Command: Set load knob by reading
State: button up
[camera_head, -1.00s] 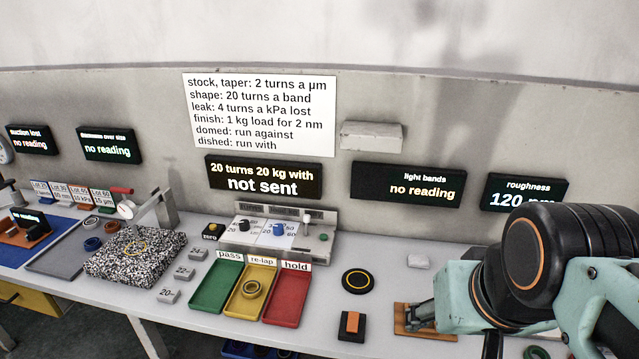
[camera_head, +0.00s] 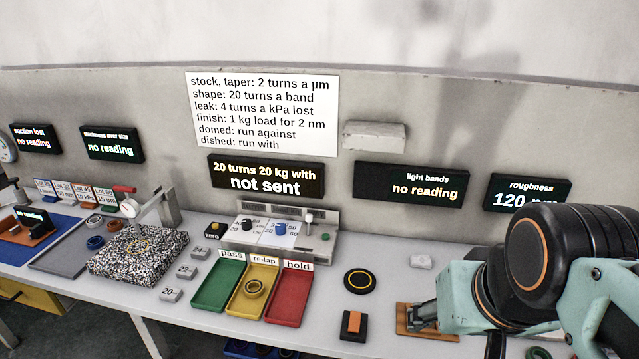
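A grey control box (camera_head: 262,244) stands at the back of the bench, with a black knob (camera_head: 246,225) on its left and a blue knob (camera_head: 281,229) right of it on a white dial plate. A small lever and a green button (camera_head: 325,237) sit at its right end. The display (camera_head: 265,177) above it reads "20 turns 20 kg with, not sent". My gripper (camera_head: 418,316) is at lower right, at an orange-brown block (camera_head: 404,322), well away from the knobs. Whether its fingers are open is unclear.
A white rule sheet (camera_head: 263,114) includes "finish: 1 kg load for 2 nm". Green, yellow and red trays (camera_head: 287,314) stand before the box; the yellow one holds a ring (camera_head: 255,288). A black disc (camera_head: 358,281) and a black-orange pad (camera_head: 354,325) lie right of them.

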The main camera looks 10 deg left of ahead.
aim_at(280, 228)
jog(key=i+j, duration=0.15)
jog(key=j, duration=0.25)
jog(key=i+j+u, duration=0.1)
jog(key=j, duration=0.3)
jog(key=i+j, duration=0.2)
jog(key=j, duration=0.15)
